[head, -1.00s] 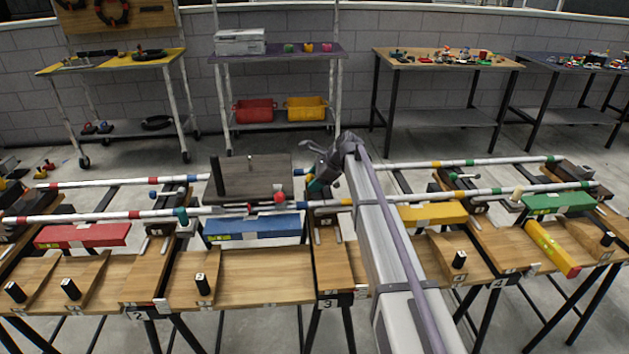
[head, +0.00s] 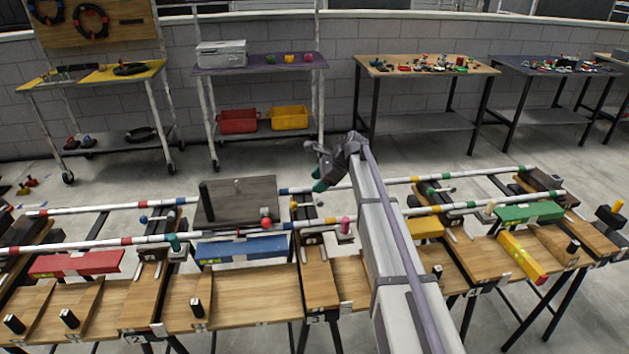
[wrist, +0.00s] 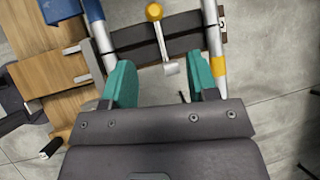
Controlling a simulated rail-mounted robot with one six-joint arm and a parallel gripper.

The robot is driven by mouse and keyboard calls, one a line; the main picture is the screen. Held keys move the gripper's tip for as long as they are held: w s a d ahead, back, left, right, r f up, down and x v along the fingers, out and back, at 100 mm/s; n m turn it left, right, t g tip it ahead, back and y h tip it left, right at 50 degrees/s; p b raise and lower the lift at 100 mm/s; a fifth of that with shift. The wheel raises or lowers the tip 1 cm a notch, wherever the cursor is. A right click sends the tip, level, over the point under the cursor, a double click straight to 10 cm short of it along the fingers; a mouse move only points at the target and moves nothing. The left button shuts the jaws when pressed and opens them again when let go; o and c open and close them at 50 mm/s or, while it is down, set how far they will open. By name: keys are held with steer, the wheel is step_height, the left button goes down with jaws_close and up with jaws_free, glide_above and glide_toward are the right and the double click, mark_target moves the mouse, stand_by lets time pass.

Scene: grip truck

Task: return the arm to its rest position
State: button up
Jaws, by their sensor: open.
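My gripper (head: 320,180) is near the middle of the head view, above the two striped rails by the stand marked 3. In the wrist view its two teal fingers (wrist: 165,85) are spread apart with nothing between them. Beyond the fingertips, a yellow-knobbed lever (wrist: 154,12) stands on a dark crosspiece. My arm reaches out from the bottom of the head view and hides part of the rails and bench behind it.
A dark sled plate (head: 235,202) with a black post sits across the rails left of my gripper. Red (head: 76,264), blue (head: 241,249), yellow (head: 424,227) and green (head: 528,213) blocks line the wooden bench. Tables stand along the back wall, with open floor before them.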

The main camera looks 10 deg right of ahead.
steer(key=s+r+n+g+h+p, duration=0.1)
steer(key=s+n, duration=0.8)
steer(key=s, duration=0.9)
steer(key=s+r+n+g+h+p, duration=0.1)
steer(key=s+r+n+h+p, duration=0.3)
steer(key=s, duration=1.5)
steer(key=n+h+p, duration=0.2)
steer(key=n+p, duration=0.2)
steer(key=n, duration=0.1)
steer(key=shift+s+r+n+g, duration=0.2)
steer(key=shift+s+n+g, duration=0.1)
steer(key=shift+n, duration=0.1)
